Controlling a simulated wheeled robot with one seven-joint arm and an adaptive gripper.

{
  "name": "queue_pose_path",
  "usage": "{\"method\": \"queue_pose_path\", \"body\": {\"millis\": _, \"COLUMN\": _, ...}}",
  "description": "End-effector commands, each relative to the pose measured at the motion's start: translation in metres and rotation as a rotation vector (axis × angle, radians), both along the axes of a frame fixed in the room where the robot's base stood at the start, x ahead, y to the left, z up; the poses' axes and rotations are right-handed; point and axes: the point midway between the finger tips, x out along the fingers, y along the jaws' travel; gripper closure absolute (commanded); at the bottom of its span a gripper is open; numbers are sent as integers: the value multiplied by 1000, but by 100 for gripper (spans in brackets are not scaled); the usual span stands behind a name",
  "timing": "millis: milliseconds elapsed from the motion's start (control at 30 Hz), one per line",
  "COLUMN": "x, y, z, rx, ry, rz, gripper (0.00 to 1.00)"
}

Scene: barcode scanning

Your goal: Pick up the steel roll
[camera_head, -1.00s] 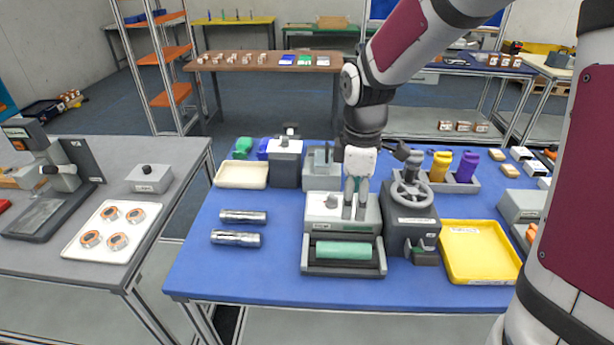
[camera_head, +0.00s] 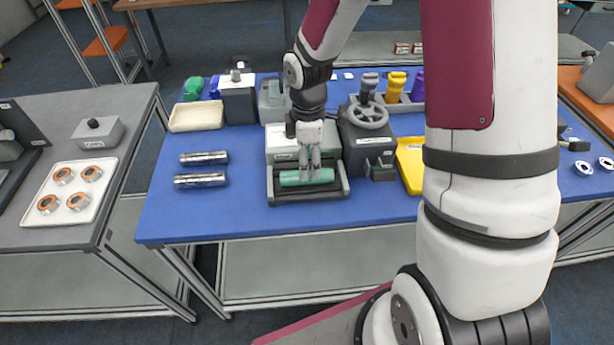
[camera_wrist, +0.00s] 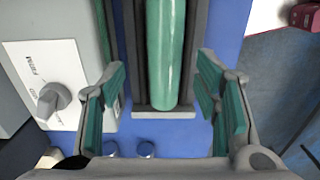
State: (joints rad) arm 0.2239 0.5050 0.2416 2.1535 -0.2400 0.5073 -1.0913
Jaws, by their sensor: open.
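Two silvery steel rolls, a rear one (camera_head: 203,158) and a front one (camera_head: 200,180), lie side by side on the blue tabletop, left of the grey machine. Their ends appear to show low in the wrist view (camera_wrist: 110,148) (camera_wrist: 146,149). My gripper (camera_head: 309,170) is to their right, over the green roller (camera_head: 290,179) of the machine. Any contact with the roller is unclear.
A grey device with a handwheel (camera_head: 368,118) stands right of my gripper, beside a yellow tray (camera_head: 410,165). A cream tray (camera_head: 196,117) and a grey box (camera_head: 238,100) stand behind the rolls. Blue tabletop (camera_head: 215,215) is clear in front of the rolls.

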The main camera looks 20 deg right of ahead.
Motion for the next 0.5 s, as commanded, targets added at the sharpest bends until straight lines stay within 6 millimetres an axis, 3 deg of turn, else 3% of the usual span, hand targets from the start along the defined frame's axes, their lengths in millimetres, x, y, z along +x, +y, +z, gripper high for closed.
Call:
{"method": "queue_pose_path", "body": {"millis": 233, "x": -6, "y": 5, "z": -34, "rx": 0, "ry": 4, "rz": 1, "gripper": 43}}
{"method": "queue_pose_path", "body": {"millis": 500, "x": -5, "y": 4, "z": -43, "rx": -1, "ry": 0, "rz": 0, "gripper": 43}}
